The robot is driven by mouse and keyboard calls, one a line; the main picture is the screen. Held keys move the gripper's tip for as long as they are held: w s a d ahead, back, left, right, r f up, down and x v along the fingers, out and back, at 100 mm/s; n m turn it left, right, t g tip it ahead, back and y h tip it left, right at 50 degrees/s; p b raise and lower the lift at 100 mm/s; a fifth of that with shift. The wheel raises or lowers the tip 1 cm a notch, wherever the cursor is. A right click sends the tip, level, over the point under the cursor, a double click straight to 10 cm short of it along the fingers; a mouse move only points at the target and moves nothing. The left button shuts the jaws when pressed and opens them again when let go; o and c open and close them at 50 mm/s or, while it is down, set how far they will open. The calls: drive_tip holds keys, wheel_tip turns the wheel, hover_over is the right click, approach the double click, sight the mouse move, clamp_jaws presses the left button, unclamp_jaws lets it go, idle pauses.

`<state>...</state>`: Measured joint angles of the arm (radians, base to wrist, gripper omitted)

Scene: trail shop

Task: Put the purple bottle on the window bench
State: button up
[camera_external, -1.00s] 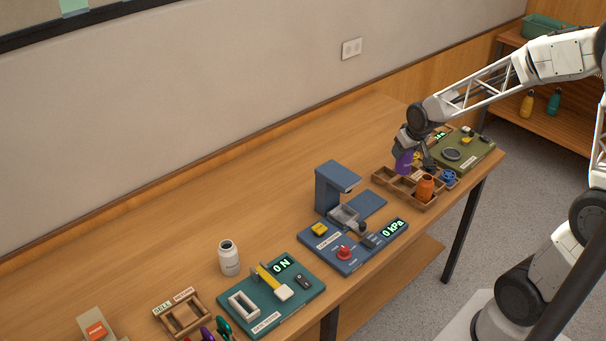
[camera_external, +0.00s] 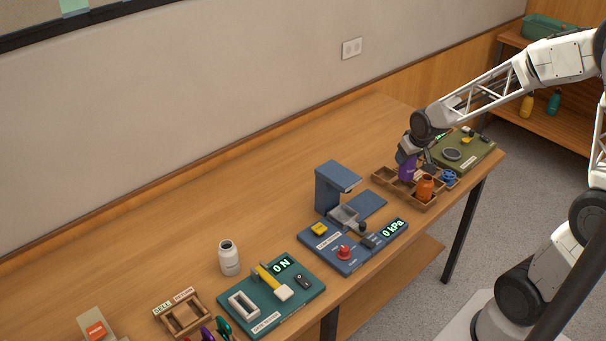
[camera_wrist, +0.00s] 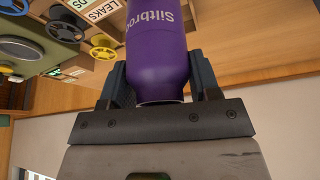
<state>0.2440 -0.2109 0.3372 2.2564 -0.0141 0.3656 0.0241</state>
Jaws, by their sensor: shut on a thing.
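The purple bottle (camera_external: 407,169) is at the wooden divided tray (camera_external: 420,205) near the far end of the long table. My gripper (camera_wrist: 160,82) is shut on the purple bottle, which also fills the top middle of the wrist view (camera_wrist: 160,50) with white lettering on its side. A finger stands on each side of the bottle. In the external view the gripper (camera_external: 409,152) is partly hidden by my wrist. I cannot tell whether the bottle touches the tray. I cannot tell which surface is the window bench.
A blue tester (camera_external: 352,240) stands nearer on the table. A shelf unit (camera_external: 570,125) with bottles is at back right. The table along the wall is clear.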

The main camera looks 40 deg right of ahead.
sight(414, 158)
drive_tip(key=shift+f, duration=2.75)
drive_tip(key=shift+f, duration=0.25)
drive_tip(key=o, duration=1.2)
drive_tip(key=shift+v, duration=3.9)
